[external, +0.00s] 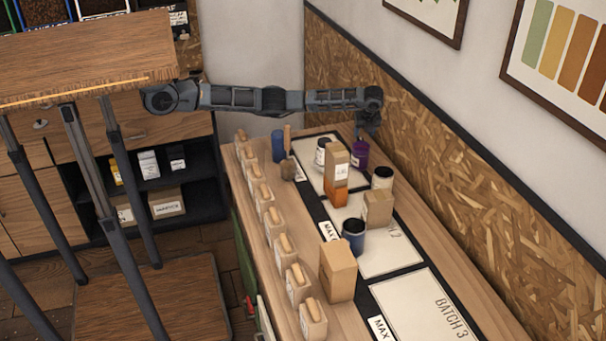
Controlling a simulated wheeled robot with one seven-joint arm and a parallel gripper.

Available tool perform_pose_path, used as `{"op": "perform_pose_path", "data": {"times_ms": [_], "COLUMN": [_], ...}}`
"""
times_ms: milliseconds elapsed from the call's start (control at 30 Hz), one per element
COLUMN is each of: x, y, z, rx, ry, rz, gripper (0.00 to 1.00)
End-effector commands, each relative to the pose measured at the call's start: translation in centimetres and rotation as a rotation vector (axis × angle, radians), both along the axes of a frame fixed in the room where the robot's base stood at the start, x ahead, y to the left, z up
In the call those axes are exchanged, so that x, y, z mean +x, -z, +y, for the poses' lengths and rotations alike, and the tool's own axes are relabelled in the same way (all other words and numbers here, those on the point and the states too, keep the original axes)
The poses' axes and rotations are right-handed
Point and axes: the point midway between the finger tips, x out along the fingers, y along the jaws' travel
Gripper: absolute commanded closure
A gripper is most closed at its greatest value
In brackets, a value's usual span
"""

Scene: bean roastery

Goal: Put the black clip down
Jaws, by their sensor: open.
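My gripper (368,128) hangs from the end of my outstretched arm, low over the far end of the long wooden counter (438,252). It points down just behind and above a purple canister (360,153). It is open, but its fingers are small and dark here. I cannot make out the black clip in this view; it may be too small or hidden by the gripper or the containers.
The batch 3 mat (425,310) is bare. A chipboard wall (470,180) borders the counter.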

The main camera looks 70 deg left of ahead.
Motion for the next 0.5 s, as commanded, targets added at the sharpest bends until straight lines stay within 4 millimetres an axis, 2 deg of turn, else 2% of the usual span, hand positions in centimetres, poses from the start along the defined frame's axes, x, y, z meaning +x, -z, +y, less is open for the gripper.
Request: {"op": "perform_pose_path", "data": {"times_ms": [400,500], "x": [0.3,0.3], "y": [4.8,5.4], "z": [2.2,2.4], "rx": [0.003,0.002], "ry": [0.000,0.002], "rz": [0.000,-0.002], "gripper": [0.45,0.45]}}
